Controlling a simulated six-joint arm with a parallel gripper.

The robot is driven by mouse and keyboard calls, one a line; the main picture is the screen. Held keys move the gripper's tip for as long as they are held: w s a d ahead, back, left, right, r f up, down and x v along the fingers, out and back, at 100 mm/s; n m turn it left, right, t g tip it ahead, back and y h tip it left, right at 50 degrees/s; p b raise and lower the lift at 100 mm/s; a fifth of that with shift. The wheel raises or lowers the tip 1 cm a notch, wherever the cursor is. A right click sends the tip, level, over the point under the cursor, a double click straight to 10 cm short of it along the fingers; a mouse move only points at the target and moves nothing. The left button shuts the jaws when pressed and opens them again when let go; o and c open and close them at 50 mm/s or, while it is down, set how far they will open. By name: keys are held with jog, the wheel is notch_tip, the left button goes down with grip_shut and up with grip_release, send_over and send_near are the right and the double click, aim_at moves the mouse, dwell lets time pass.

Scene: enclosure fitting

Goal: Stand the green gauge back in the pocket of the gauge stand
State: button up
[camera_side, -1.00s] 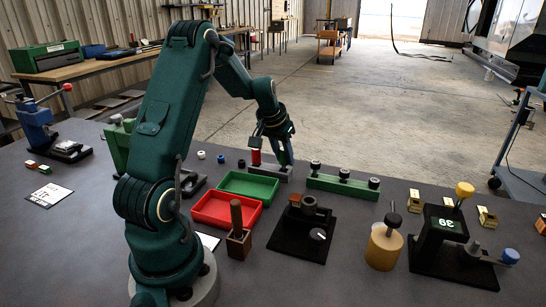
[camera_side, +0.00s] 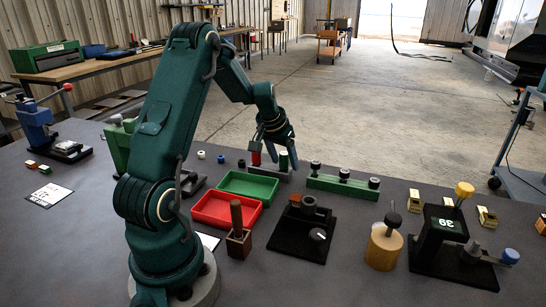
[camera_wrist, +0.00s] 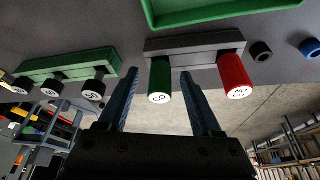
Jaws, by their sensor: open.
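The grey gauge stand (camera_side: 268,171) is on the table, behind the green tray. The green gauge (camera_side: 284,161) stands upright in its right part in the side view, and the red gauge (camera_side: 256,157) in its left part. In the wrist view the green gauge (camera_wrist: 160,78) rises from the stand (camera_wrist: 196,46), with the red gauge (camera_wrist: 235,76) at the other end. My gripper (camera_wrist: 158,73) is open, with one finger on each side of the green gauge and visible gaps. The foot of the green gauge in its pocket is hidden.
A green block with several black knobs (camera_side: 342,186) is just right of the stand. The green tray (camera_side: 248,184) and red tray (camera_side: 227,209) lie in front. A dark ring (camera_wrist: 261,51) and a blue ring (camera_wrist: 310,47) are beyond the red gauge.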

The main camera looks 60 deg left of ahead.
aim_at(283, 154)
jog(key=shift+v, duration=2.5)
jog(key=w+d+r+m+t, duration=0.1)
jog(key=d+r+m, duration=0.1)
jog(key=d+r, duration=0.45)
jog(key=d+r+m+t, duration=0.2)
jog(key=d+r+m, duration=0.15)
jog(key=d, duration=0.55)
jog(key=s+d+r+h, duration=0.2)
jog(key=s+d, duration=0.4)
jog(key=d, duration=0.2)
jog(key=s+d+f, duration=0.1)
jog(key=s+f, duration=0.1)
jog(key=s, duration=0.2)
jog(key=s+d+f+g, duration=0.1)
jog(key=s+f, duration=0.1)
jog(key=s, duration=0.3)
jog(key=shift+s+f, duration=0.15)
jog(key=shift+f, duration=0.1)
